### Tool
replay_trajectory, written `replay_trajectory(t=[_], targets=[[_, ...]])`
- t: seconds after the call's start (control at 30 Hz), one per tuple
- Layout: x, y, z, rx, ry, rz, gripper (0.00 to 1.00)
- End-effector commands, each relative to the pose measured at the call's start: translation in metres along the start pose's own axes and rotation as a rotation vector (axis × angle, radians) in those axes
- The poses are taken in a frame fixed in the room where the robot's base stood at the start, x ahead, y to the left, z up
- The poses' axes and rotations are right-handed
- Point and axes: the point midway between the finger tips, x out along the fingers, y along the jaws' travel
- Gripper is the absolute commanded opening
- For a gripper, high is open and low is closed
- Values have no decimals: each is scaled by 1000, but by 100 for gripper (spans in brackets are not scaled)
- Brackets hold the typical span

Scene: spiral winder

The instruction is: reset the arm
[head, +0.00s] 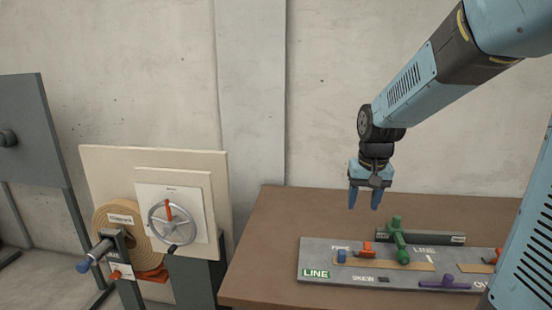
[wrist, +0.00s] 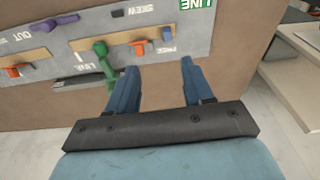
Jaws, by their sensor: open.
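My gripper (head: 364,198) hangs from my blue arm in the head view, fingers pointing down, above the back part of the brown table. It is open with nothing between its fingers. In the wrist view my gripper (wrist: 156,85) shows two blue fingers spread apart, with bare brown table between them. The grey panel (head: 318,254) lies on the table below and in front of the gripper. The green handle (head: 398,240) stands up from the panel and is apart from the fingers; it also shows in the wrist view (wrist: 104,62), left of the fingers.
The panel also carries an orange-red lever (head: 367,248), a blue knob (head: 342,256) and a purple handle (head: 443,282). A winder with a silver handwheel (head: 171,222) and a tan roll (head: 112,216) stands left of the table (head: 262,250). Air around the gripper is clear.

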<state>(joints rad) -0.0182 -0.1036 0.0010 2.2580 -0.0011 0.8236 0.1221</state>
Motion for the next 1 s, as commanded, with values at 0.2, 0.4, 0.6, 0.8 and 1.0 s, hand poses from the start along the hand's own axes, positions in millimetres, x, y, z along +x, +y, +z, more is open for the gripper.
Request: replay_trajectory(t=[0.2, 0.4, 0.6, 0.8, 1.0], targets=[[-44, 6, 38, -24, 85, -8, 51], [-75, 12, 75, -46, 158, -13, 51], [-98, 18, 114, -69, 231, -15, 51], [-111, 22, 148, -89, 293, -15, 51], [-116, 25, 165, -100, 325, -15, 51]])
